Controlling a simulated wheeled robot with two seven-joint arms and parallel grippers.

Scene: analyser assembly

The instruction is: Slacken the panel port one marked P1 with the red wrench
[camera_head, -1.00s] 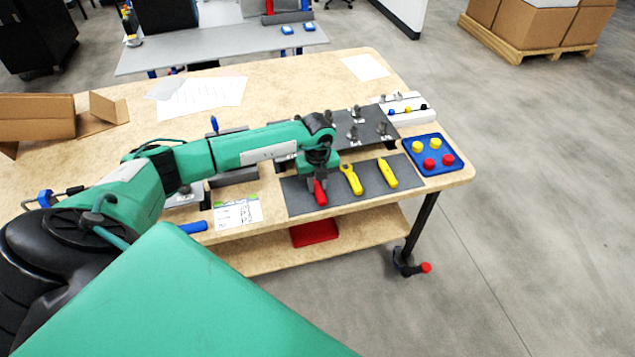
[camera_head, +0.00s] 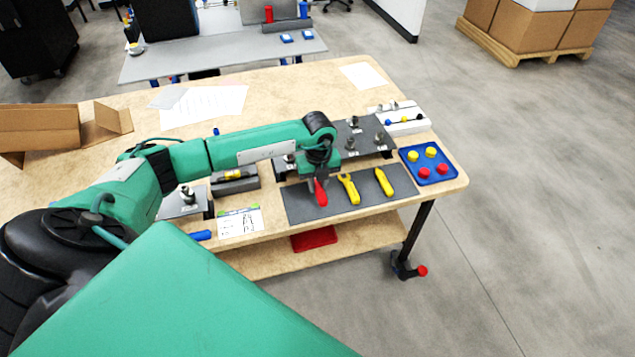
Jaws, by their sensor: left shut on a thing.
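The red wrench (camera_head: 321,194) is at the left end of the dark tool mat (camera_head: 345,207). Only its red handle shows clearly; its head is hidden under my left gripper. My left gripper (camera_head: 318,182) points down over the mat and is shut on the red wrench. The dark port panel (camera_head: 371,133) lies behind the mat with several metal fittings on it. My left arm covers the panel's left part, and the labels are too small to read, so I cannot tell which port is P1. My right gripper is not in view.
A yellow wrench (camera_head: 348,189) and another yellow tool (camera_head: 384,182) lie on the mat to the right. A blue tray (camera_head: 412,170) with red and yellow caps stands at the table's right end. A printed card (camera_head: 240,222) lies left of the mat.

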